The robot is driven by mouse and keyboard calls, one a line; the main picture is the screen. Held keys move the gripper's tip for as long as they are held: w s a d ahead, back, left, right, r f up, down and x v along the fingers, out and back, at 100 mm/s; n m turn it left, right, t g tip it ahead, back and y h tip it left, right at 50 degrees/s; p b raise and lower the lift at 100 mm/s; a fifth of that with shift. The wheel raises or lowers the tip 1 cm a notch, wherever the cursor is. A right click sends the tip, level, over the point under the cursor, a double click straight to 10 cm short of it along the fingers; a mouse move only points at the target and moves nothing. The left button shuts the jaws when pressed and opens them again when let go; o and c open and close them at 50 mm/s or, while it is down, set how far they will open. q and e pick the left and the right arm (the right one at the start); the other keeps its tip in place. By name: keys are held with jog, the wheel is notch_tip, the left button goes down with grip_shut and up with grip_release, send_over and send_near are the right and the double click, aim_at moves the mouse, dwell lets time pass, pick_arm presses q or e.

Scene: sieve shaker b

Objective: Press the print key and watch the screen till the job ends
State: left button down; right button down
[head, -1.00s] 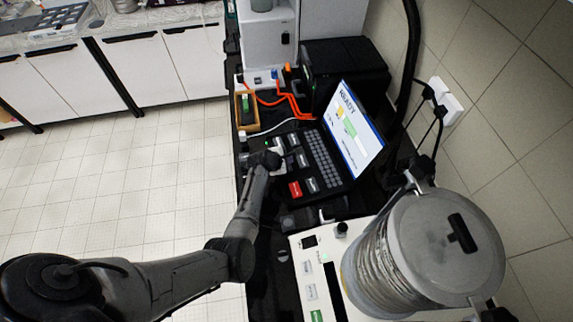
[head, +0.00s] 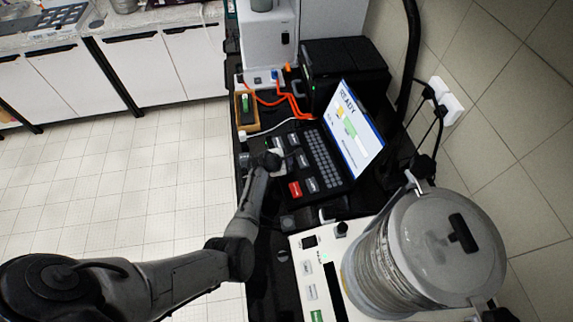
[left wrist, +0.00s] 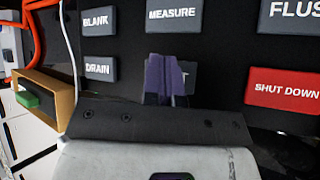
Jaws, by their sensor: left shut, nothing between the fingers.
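The screen (head: 350,130) stands tilted on the black control unit and reads READY, with a green area below the word. My left gripper (head: 279,156) is over the key panel (head: 308,200), left of the keyboard. In the left wrist view its purplish fingers (left wrist: 170,76) are shut and empty. They cover most of a grey key (left wrist: 189,77) in the lower row, whose last visible letter looks like T, between DRAIN and SHUT DOWN. I cannot tell whether the fingertips touch it. My right gripper is not in view.
The left wrist view shows the BLANK (left wrist: 98,21), MEASURE (left wrist: 173,15), DRAIN (left wrist: 99,70) and red SHUT DOWN (left wrist: 286,89) keys close around the fingers. A sieve stack (head: 385,265) stands at the near right. Orange cables (head: 290,102) lie behind the panel.

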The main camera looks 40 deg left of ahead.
pick_arm(q)
jog(key=shift+f, duration=0.45)
dwell(0.4)
dwell(0.3)
jog(key=shift+r+p, duration=0.65)
jog(key=shift+r, duration=0.25)
jog(key=shift+r+p, duration=0.1)
jog(key=shift+p, duration=0.25)
